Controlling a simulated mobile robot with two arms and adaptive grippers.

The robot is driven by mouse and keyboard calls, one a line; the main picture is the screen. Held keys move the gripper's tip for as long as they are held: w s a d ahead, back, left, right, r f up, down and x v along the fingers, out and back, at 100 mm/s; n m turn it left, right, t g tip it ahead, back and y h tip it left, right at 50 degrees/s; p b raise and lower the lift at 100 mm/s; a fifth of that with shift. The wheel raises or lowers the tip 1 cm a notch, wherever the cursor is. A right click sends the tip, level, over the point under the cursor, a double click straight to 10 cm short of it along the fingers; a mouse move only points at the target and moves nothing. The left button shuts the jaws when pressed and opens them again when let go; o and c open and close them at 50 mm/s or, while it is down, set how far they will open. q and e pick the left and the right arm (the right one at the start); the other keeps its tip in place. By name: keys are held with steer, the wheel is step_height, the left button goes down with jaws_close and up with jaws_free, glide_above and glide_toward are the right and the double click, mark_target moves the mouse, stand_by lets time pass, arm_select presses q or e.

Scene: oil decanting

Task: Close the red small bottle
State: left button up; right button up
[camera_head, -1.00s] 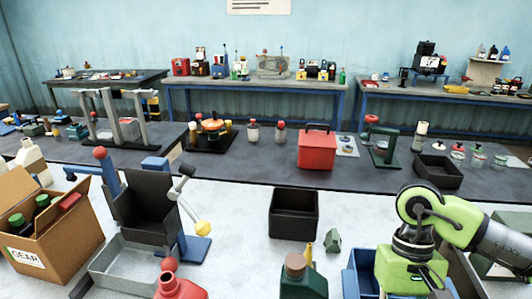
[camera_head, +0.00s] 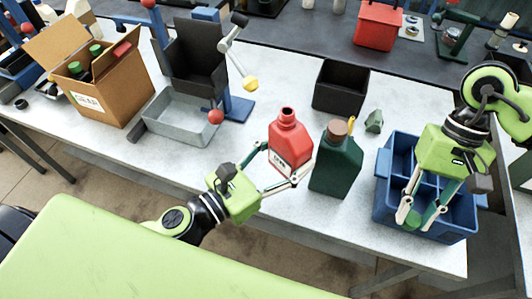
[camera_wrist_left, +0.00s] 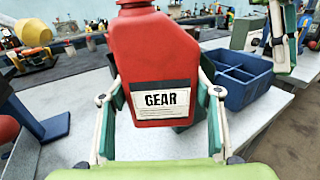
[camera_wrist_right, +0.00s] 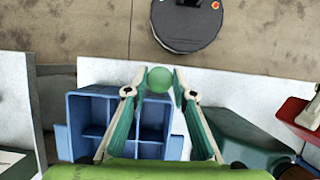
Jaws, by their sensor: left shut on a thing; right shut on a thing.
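The red small bottle (camera_head: 289,148) stands upright near the table's front edge, its mouth uncapped and dark. It fills the left wrist view (camera_wrist_left: 153,55), with a white "GEAR" label. My left gripper (camera_head: 288,160) is shut on its sides. My right gripper (camera_head: 415,222) is shut on a small green round thing, probably a cap, which shows between the fingertips in the right wrist view (camera_wrist_right: 159,79). The right gripper points down over the blue divided bin (camera_head: 384,192), apart from the bottle and to its right.
A dark green bottle (camera_head: 335,172) with a brown cap stands right beside the red one. Behind are a black open box (camera_head: 341,87) and a small grey-green piece (camera_head: 374,121). At left are a grey tray (camera_head: 182,118) under a stand and a cardboard box (camera_head: 112,88).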

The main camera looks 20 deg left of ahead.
mark_target(303, 152)
arm_select(q)
steer(key=shift+w+d+r+m+g+h, duration=0.1)
steer(key=shift+w+d+m+g+h, duration=0.2)
steer(key=shift+d, duration=0.2)
steer(key=shift+w+d+r+m+g+h, duration=0.15)
steer(key=shift+d+m+h, duration=0.1)
steer(key=shift+d+h, duration=0.15)
steer(key=shift+w+d+f+m+g+h, duration=0.1)
steer(key=shift+w+d+m+g+h, duration=0.15)
steer(key=shift+d, duration=0.3)
steer(key=shift+s, duration=0.1)
arm_select(e)
steer(key=shift+r, duration=0.1)
steer(key=w+a+r+m+t+y, duration=0.1)
steer(key=w+a+r+m, duration=0.1)
steer(key=a+r+m, duration=0.2)
steer(key=w+a+r+m+t+y, duration=0.1)
steer(key=w+a+r+m, duration=0.2)
steer(key=a+r, duration=0.7)
steer(key=w+a+r+m+y, duration=0.2)
steer(key=a+r+m, duration=0.4)
steer(key=a, duration=0.4)
steer(key=shift+w+a+r+t, duration=0.25)
steer(key=shift+r+t, duration=0.15)
steer(key=shift+r, duration=0.15)
steer(key=shift+f, duration=0.1)
step_height(303, 152, down, 4)
